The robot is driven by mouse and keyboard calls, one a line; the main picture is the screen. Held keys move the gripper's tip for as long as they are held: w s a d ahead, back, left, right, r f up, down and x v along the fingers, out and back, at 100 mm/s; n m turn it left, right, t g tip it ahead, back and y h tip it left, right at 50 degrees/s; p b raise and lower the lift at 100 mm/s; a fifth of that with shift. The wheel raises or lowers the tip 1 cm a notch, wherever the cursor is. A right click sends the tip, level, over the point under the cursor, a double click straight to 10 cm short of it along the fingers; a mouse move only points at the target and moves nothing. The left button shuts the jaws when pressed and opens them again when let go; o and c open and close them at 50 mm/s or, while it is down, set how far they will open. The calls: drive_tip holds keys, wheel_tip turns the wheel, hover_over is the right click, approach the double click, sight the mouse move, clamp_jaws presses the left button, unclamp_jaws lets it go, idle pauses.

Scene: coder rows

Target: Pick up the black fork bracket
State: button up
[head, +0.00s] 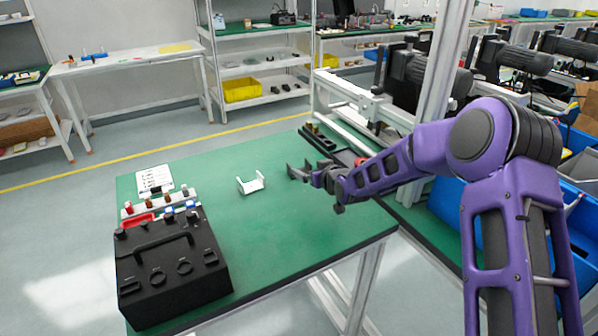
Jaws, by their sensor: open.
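A white U-shaped bracket (250,184) with two raised ends lies on the green table, left of my gripper. It is the only fork-shaped part I can make out, and it looks white, not black. My gripper (298,171) is dark, at the end of my purple arm, and reaches in from the right over the table. Its jaws are open and point left toward the bracket, with a gap between them and it. I see nothing held in the jaws. The exact height of the gripper above the table is hard to tell.
A black case (170,270) with a handle fills the table's front left. Behind it are a rack of small coloured parts (160,203) and a white printed sheet (154,179). A black tray (318,140) lies at the back right. The table's middle front (290,230) is clear.

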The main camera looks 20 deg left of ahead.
sight(299, 169)
drive_tip(key=shift+x, duration=3.55)
drive_tip(key=c, duration=1.2)
